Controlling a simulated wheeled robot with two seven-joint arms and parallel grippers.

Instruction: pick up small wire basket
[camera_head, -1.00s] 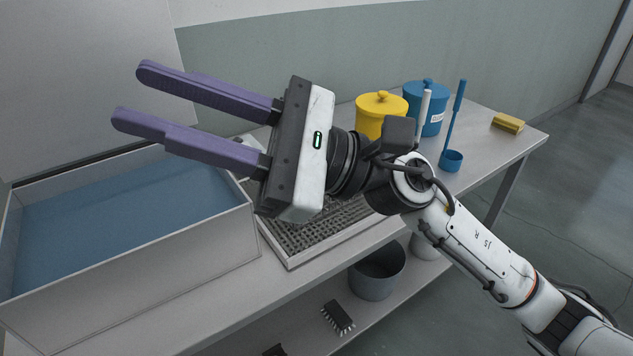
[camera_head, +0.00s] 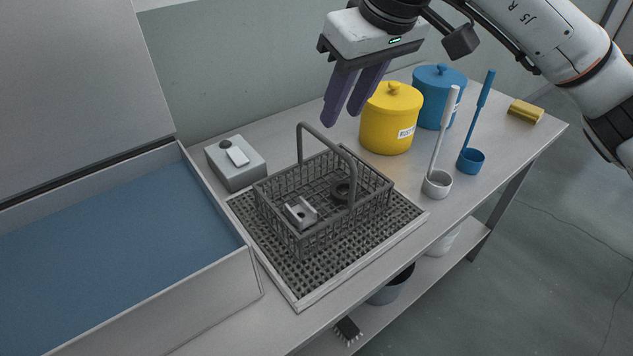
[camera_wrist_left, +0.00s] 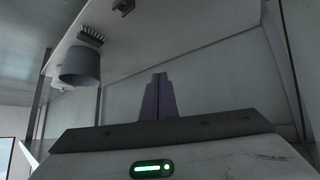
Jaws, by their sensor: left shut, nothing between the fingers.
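The small wire basket (camera_head: 268,212) is grey with a tall arched handle (camera_head: 326,140). It stands upright on a perforated draining tray (camera_head: 412,231) in the head view. A light metal block (camera_head: 300,212) and a dark ring-like part (camera_head: 342,190) lie in it. My right gripper (camera_head: 343,116) is open and empty, fingers pointing down, behind and above the basket handle and apart from it.
The blue-filled tank (camera_head: 208,313) stands left of the tray. A small grey box (camera_head: 237,173) is behind the basket.

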